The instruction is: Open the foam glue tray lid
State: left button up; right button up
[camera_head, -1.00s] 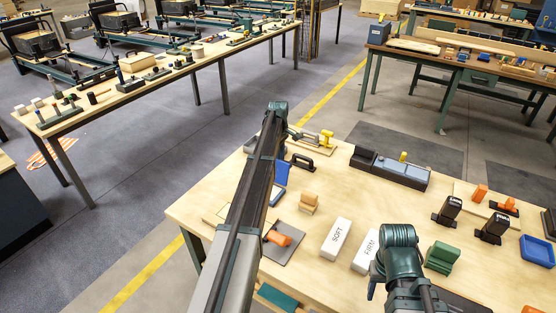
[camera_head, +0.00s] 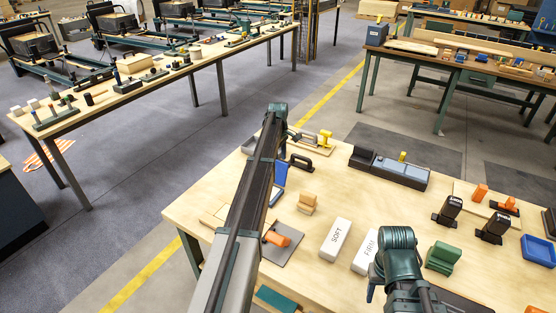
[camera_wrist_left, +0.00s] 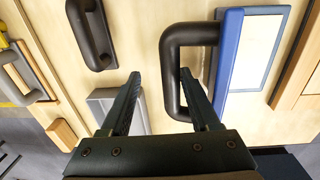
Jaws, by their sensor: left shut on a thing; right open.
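In the left wrist view, a blue block (camera_wrist_left: 228,62) with a white panel (camera_wrist_left: 260,50) carries a dark U-shaped handle (camera_wrist_left: 172,70). My left gripper (camera_wrist_left: 163,78) has the handle's bar between its two fingers and is shut on it. In the head view the blue piece (camera_head: 281,172) shows beside my left arm, which hides the left gripper. A long dark tray (camera_head: 400,172) with grey-blue top panels and a yellow knob (camera_head: 403,155) stands at the back of the table. I cannot tell which piece is the glue tray lid. My right gripper (camera_head: 376,285) is open, partly out of view at the bottom.
White SOFT (camera_head: 336,239) and FIRM (camera_head: 365,250) blocks lie between my arms. A second black handle (camera_head: 302,162), a wooden block (camera_head: 307,203), a green holder (camera_head: 443,257) and a blue tray (camera_head: 538,250) stand around.

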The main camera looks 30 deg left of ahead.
pick_arm(q)
jog(key=shift+o, duration=0.8)
jog(key=shift+w+d+f, duration=0.15)
jog(key=shift+w, duration=0.3)
jog(key=shift+w+d+f, duration=0.1)
jog(key=shift+w, duration=0.3)
pick_arm(e)
jog(key=shift+w+f, duration=0.1)
jog(key=shift+w, duration=0.2)
pick_arm(q)
jog(key=shift+s, duration=0.1)
jog(key=shift+s+a+r, duration=0.1)
jog(key=shift+s+a, duration=0.05)
jog(key=shift+s, duration=0.1)
notch_tip(320, 180, up, 14)
jog(key=s+p, duration=0.1)
jog(key=p, duration=1.3)
pick_arm(e)
notch_tip(320, 180, up, 14)
pick_arm(q)
jog(key=shift+s+f, duration=0.1)
jog(key=shift+f, duration=0.1)
pick_arm(e)
jog(key=shift+f, duration=0.1)
